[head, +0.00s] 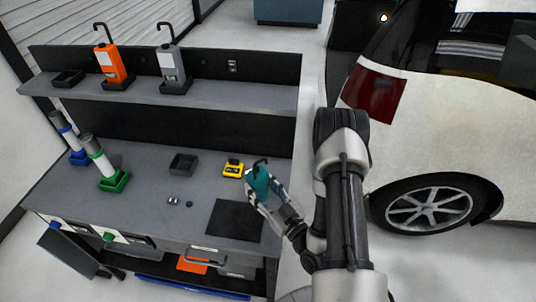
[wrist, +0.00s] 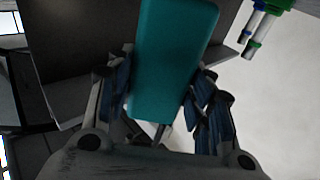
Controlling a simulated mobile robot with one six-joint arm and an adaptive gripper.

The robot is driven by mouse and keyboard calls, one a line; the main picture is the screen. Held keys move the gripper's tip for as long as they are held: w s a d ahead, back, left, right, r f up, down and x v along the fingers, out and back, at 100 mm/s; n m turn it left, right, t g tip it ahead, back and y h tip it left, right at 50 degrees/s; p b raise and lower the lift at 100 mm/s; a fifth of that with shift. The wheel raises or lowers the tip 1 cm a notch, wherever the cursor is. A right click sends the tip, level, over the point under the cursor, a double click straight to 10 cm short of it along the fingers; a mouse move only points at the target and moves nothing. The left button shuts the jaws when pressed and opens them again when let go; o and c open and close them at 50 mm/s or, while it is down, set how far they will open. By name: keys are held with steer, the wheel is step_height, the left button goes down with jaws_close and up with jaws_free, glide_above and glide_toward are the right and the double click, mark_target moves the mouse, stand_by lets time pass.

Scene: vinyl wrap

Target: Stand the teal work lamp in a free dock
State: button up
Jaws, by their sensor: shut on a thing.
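An empty black dock (head: 68,78) sits at the left of the upper shelf. Another empty dark tray-like dock (head: 183,163) sits on the worktop. An orange lamp (head: 112,65) and a grey lamp (head: 173,66) stand in shelf docks.
A yellow device (head: 233,169) lies just left of the held lamp. A dark mat (head: 233,221) lies at the bench's right front. White rolls stand in green (head: 115,181) and blue (head: 79,158) holders at left. A white car (head: 445,110) stands right of the bench.

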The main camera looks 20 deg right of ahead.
steer(key=shift+w+d+r+p, duration=0.2)
steer(key=shift+r+p, duration=0.1)
steer(key=shift+p, duration=0.35)
steer(key=w+d+b, duration=0.2)
steer(key=w+d, duration=0.7)
steer(key=w, duration=0.5)
steer(key=shift+w+d+f+b, duration=0.15)
steer(key=shift+f+b, duration=0.35)
steer(key=shift+f, duration=1.4)
steer(key=shift+w+d+f+b, duration=0.15)
steer(key=shift+f+b, duration=0.35)
steer(key=shift+f, duration=1.4)
steer(key=shift+s, duration=0.1)
steer(key=shift+f, duration=0.15)
steer(key=o, duration=1.3)
